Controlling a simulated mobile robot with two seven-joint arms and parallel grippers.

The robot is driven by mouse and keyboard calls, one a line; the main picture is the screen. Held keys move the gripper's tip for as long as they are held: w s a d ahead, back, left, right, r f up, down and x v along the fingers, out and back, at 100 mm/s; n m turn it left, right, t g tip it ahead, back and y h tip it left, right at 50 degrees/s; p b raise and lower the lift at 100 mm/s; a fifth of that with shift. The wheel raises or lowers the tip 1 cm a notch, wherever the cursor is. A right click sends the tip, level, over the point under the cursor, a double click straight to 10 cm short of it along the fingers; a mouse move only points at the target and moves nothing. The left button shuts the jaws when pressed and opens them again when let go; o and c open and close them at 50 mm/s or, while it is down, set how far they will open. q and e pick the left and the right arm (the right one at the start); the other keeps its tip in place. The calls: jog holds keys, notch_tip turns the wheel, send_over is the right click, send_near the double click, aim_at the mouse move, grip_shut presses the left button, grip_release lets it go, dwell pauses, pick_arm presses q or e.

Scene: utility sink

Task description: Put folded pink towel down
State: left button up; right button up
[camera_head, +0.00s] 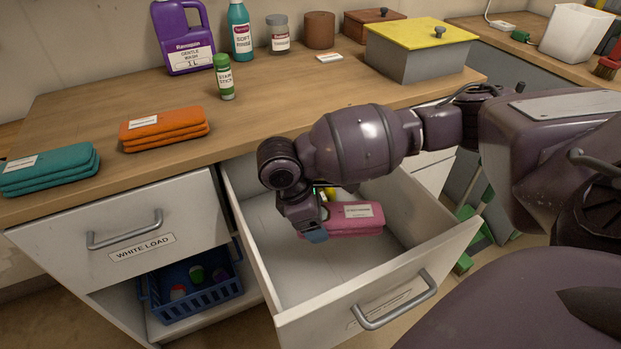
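The folded pink towel (350,219) with a white label is inside the open drawer (268,262), toward its right side. My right gripper (315,222) reaches down into the drawer at the towel's left end. A finger covers part of that end. I cannot tell whether the fingers are closed on the towel or apart, nor whether the towel rests fully on the drawer floor. My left gripper is not in view.
The counter holds an orange towel (165,129), a teal towel (48,169), a green bottle (223,77), a purple jug (184,38) and a grey box with a yellow lid (415,62). A shut "WHITE LOAD" drawer (125,215) sits left. The open drawer's left part is bare.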

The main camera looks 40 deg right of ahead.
jog(key=b, duration=0.2)
send_over(321, 262)
jog(key=a, duration=0.1)
jog(key=f, duration=0.7)
jog(key=shift+w+a+f, duration=0.15)
jog(key=shift+w+f, duration=0.1)
jog(key=shift+w, duration=0.05)
jog(key=shift+w+f+b, duration=0.1)
jog(key=shift+f+b, duration=0.2)
jog(key=shift+f, duration=0.55)
notch_tip(321, 262, down, 3)
jog(key=shift+b, duration=0.8)
notch_tip(321, 262, down, 2)
jog(key=shift+b, duration=0.4)
jog(key=shift+r, duration=0.2)
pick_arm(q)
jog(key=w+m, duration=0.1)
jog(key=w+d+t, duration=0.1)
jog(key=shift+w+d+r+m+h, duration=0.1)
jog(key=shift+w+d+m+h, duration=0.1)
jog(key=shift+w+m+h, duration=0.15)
